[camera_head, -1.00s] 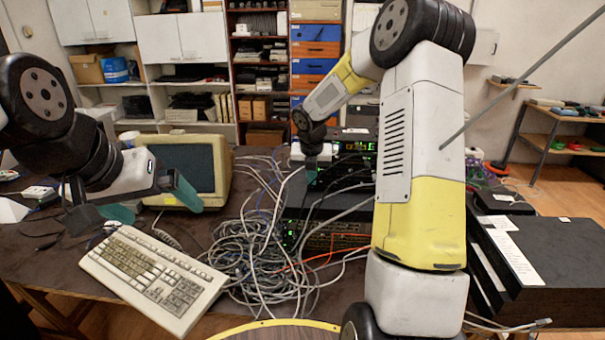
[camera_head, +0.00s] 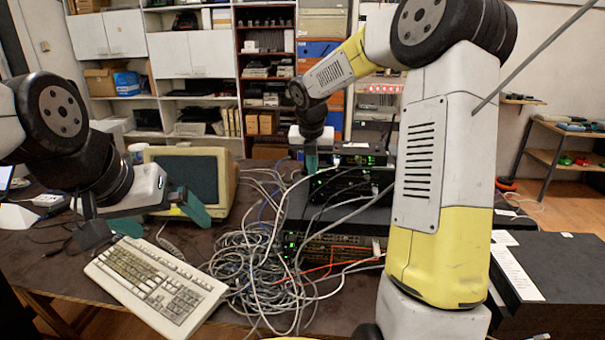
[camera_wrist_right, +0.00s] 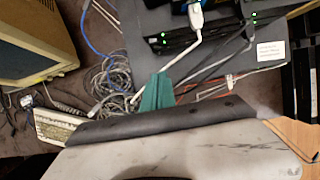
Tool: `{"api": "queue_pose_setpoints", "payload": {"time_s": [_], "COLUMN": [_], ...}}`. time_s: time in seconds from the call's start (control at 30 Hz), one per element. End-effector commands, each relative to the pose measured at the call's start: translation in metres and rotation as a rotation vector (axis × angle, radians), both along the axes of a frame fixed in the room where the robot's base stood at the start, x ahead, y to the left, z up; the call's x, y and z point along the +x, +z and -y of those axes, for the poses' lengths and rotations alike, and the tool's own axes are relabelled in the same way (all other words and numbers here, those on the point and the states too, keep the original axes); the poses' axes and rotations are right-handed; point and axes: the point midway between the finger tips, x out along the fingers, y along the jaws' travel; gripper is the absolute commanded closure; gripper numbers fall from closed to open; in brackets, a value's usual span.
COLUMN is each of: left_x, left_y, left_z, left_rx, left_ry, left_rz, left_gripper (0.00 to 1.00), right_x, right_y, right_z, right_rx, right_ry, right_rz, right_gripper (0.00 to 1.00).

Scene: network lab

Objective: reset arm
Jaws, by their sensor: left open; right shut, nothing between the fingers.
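My left gripper (camera_head: 158,214) is at the left of the head view, open and empty, with green fingers spread above the keyboard's far edge and in front of the old monitor. My right arm crosses the right half of the head view. Its gripper (camera_head: 311,163) points down beside the stacked network devices (camera_head: 350,180). In the right wrist view its green fingers (camera_wrist_right: 157,92) are together with nothing between them, in front of the devices and cables. Part of the stack is hidden behind my right arm in the head view.
A beige keyboard (camera_head: 150,285) lies at the table's front left, with an old monitor (camera_head: 228,165) behind it. A tangle of grey cables (camera_head: 255,270) fills the middle. A black box (camera_head: 560,275) stands at the right. Shelves (camera_head: 200,70) line the back wall.

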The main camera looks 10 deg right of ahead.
Motion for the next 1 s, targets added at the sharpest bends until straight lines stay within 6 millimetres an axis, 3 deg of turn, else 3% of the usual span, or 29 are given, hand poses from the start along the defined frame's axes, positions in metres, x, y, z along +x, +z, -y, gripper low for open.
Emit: {"api": "queue_pose_setpoints", "payload": {"time_s": [0.33, 0.47, 0.57, 0.7, 1.0], "left_x": [0.0, 0.0, 0.0, 0.0, 0.0], "left_y": [0.0, 0.0, 0.0, 0.0, 0.0], "left_z": [0.0, 0.0, 0.0, 0.0, 0.0], "left_rx": [0.0, 0.0, 0.0, 0.0, 0.0], "left_ry": [0.0, 0.0, 0.0, 0.0, 0.0], "left_rz": [0.0, 0.0, 0.0, 0.0, 0.0], "left_gripper": [0.0, 0.0, 0.0, 0.0, 0.0], "right_x": [-0.002, -0.023, -0.056, -0.115, -0.239], "right_y": [0.003, 0.019, 0.04, 0.067, 0.086], "right_z": [0.0, -0.001, -0.001, -0.001, -0.005], "right_rx": [0.006, 0.06, 0.157, 0.357, 0.893], "right_ry": [-0.017, -0.171, -0.419, -0.859, -1.818], "right_rz": [0.004, 0.031, 0.071, 0.132, 0.143], "right_gripper": [1.0, 1.0, 1.0, 1.0, 1.0]}}
